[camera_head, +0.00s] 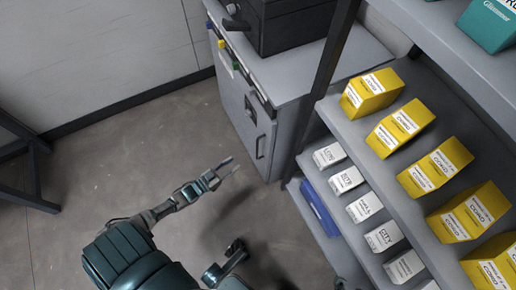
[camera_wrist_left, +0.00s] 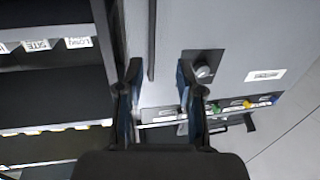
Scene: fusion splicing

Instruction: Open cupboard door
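The grey cupboard (camera_head: 238,103) stands at the upper middle of the head view. Its door looks closed, with an upright bar handle (camera_head: 260,147) and a dark latch plate (camera_head: 251,110). My left gripper (camera_head: 232,163) is open and empty, apart from the door, to the left of the handle and a little lower in the picture. In the left wrist view my left gripper (camera_wrist_left: 160,75) has its two fingers spread. The handle (camera_wrist_left: 152,42) shows between and beyond them, and the latch plate with a round knob (camera_wrist_left: 204,72) is at the right finger.
Shelves with yellow boxes (camera_head: 401,126) and white boxes (camera_head: 346,180) stand right of the cupboard. A blue item (camera_head: 320,208) lies on the bottom shelf. A dark case (camera_head: 290,24) sits on top. The floor (camera_head: 130,145) left of the door is clear.

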